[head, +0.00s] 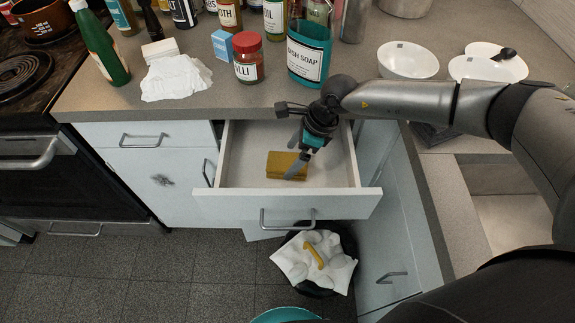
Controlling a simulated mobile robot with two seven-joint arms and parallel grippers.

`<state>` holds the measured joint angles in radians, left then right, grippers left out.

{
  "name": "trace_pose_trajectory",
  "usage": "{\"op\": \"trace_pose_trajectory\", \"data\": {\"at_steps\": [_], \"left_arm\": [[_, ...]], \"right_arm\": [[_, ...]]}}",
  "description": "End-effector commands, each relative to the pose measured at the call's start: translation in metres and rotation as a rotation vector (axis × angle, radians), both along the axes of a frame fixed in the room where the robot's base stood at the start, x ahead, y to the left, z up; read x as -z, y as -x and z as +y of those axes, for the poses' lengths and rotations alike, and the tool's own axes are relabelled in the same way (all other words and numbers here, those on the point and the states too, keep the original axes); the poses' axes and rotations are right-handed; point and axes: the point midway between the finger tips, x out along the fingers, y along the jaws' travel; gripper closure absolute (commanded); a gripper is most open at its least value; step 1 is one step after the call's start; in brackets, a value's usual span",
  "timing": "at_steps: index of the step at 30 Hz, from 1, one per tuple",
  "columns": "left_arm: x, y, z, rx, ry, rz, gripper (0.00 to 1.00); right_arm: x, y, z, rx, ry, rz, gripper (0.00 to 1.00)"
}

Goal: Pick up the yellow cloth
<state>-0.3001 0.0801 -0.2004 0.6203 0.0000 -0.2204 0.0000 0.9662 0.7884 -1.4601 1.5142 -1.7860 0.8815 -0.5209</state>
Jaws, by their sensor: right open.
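The yellow cloth (281,165) is a small, folded, mustard-coloured piece lying inside the open drawer (240,158), near its middle. My right gripper (294,160) reaches in from the right and points down over the drawer. Its fingers are apart and empty, at the right side of the cloth. One finger overlaps the cloth's right edge in the picture; I cannot tell whether it touches. My left gripper is not in view.
The drawer front (290,204) stands out from the counter. Above it on the counter are a dish soap bottle (308,58), a red-lidded jar (248,60) and white crumpled paper (176,78). A bin (318,290) with white paper stands below. The drawer's left part is clear.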

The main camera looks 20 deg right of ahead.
Motion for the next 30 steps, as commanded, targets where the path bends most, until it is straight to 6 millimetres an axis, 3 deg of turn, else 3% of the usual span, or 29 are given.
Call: {"op": "trace_pose_trajectory", "data": {"at_steps": [6,28,30], "left_arm": [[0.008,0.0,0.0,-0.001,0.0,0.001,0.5],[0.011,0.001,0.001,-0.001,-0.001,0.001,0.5],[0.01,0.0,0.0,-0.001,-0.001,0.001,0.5]], "right_arm": [[0.026,-0.004,0.01,0.0,0.0,0.0,0.0],[0.032,-0.005,0.011,0.0,-0.001,-0.001,0.0],[0.032,-0.005,0.011,0.0,0.0,-0.001,0.07]]}}
